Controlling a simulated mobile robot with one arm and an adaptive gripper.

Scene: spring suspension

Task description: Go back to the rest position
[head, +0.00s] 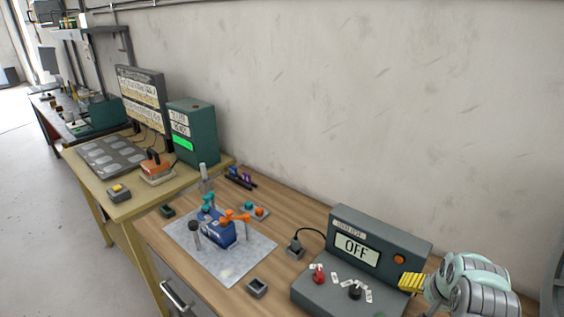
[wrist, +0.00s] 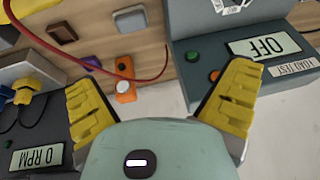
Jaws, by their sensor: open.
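My gripper (head: 408,282) is at the lower right of the head view, beside the right end of a grey test console (head: 370,240) whose display reads OFF. Only its yellow finger pads and part of the pale green and grey wrist show there. In the wrist view my gripper (wrist: 160,75) has its two yellow fingers spread wide, with nothing held between them. The console (wrist: 222,50) shows there at the upper right, beyond the right finger. From these views I cannot tell whether the gripper touches the console.
A blue assembly (head: 218,228) with orange and teal parts stands on a grey mat (head: 180,238) on the wooden bench. A small grey tray (head: 257,288) lies in front. A yellow bench (head: 130,205) with a green box (head: 192,132) stands farther left. The wall rises behind.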

